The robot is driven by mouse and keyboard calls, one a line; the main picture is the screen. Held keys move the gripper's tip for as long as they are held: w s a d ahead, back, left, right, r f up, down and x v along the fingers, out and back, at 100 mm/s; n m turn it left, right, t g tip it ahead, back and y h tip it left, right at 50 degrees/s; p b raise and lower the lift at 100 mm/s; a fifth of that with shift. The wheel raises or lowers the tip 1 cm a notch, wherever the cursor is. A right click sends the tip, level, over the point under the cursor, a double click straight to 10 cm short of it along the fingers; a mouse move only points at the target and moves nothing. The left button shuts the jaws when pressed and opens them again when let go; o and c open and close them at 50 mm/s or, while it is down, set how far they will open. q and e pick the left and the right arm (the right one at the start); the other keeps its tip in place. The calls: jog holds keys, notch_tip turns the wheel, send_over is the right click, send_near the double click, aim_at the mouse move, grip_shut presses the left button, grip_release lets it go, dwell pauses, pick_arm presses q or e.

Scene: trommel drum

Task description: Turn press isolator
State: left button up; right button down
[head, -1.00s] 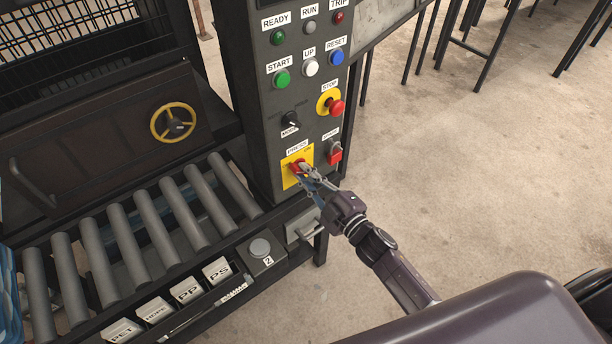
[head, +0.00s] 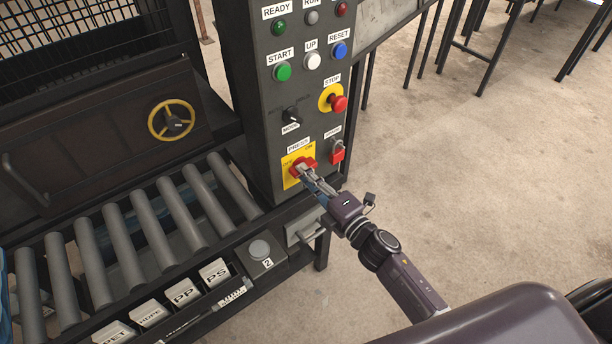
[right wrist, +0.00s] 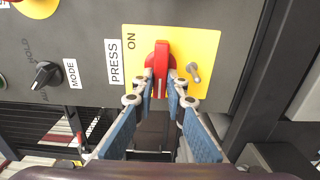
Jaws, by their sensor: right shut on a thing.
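The press isolator is a red rotary handle (head: 304,164) on a yellow plate (head: 289,176) low on the grey control panel, under the PRESS label. In the head view its handle lies roughly level across the plate. My right gripper (head: 308,172) reaches it from the lower right. In the right wrist view the handle (right wrist: 160,65) sits between the two fingertips (right wrist: 160,82), which are shut on its near end. The ON mark shows at the plate's edge; the gripper partly hides the plate. My left gripper is not in view.
A red padlock (head: 337,153) hangs just right of the plate. The MODE knob (head: 291,115) and red STOP button (head: 338,103) sit above. Floor to the right is open.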

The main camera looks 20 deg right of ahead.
jog(key=shift+f, duration=0.15)
jog(key=c, duration=1.9)
grip_release()
jog(key=shift+c, duration=0.2)
jog(key=shift+s, duration=0.1)
jog(key=v, duration=1.2)
